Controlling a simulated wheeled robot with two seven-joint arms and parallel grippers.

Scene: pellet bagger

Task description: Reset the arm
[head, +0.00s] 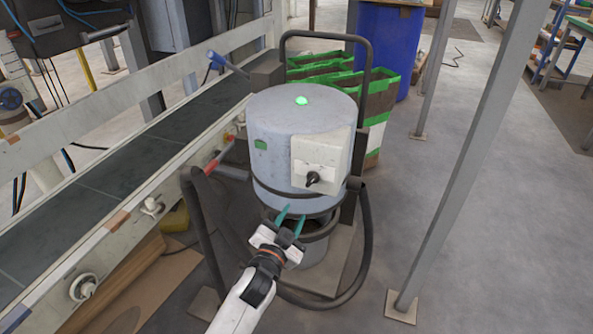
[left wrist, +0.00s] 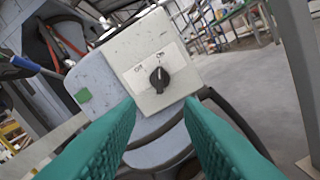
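My left gripper (head: 292,217) reaches in from the bottom of the head view, just in front of the lower part of a grey cylindrical machine (head: 275,120). Its two teal fingers are apart with nothing between them; they also show in the left wrist view (left wrist: 160,103). A pale control box (head: 312,150) with a black rotary knob (head: 313,178) is on the machine's front. In the left wrist view the knob (left wrist: 159,79) lies ahead, slightly beyond the fingertips and not touched. My right gripper is not in view.
A conveyor (head: 130,160) runs along the left. A dark tubular frame (head: 366,240) surrounds the machine close to my gripper. A grey post (head: 465,160) stands at right. Green-edged boxes (head: 375,115) and a blue barrel (head: 388,45) are behind.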

